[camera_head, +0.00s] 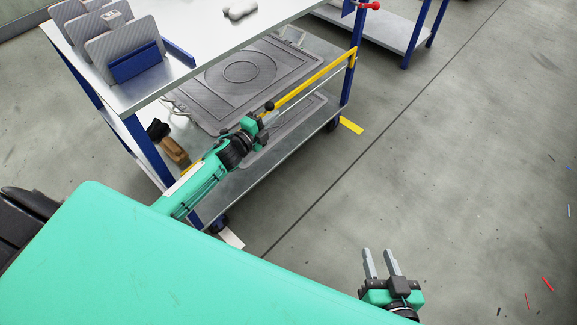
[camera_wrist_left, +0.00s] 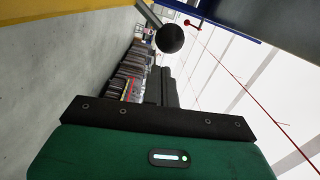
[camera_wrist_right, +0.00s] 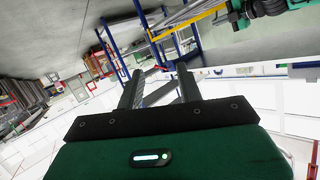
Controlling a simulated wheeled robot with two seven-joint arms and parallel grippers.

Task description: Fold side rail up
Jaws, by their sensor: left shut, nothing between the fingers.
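The side rail (camera_head: 312,82) is a yellow bar along the near side of a blue-legged cart, above the lower shelf. It runs roughly parallel to the shelf edge and reaches the right leg; my left arm covers part of it. My left gripper (camera_head: 266,118) is shut and empty close to the rail. A small black ball knob (camera_head: 269,105) sits by its fingertips; a black ball (camera_wrist_left: 170,38) on a grey rod shows in the left wrist view. I cannot tell whether the gripper touches the rail. My right gripper (camera_head: 381,256) is open and empty over bare floor.
The cart's white tabletop (camera_head: 200,84) holds grey panels in a blue holder (camera_head: 137,63) and overhangs the lower shelf (camera_head: 232,184). Dark grey moulded plates (camera_head: 240,72) lie on the shelf. Another table (camera_head: 385,32) stands behind.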

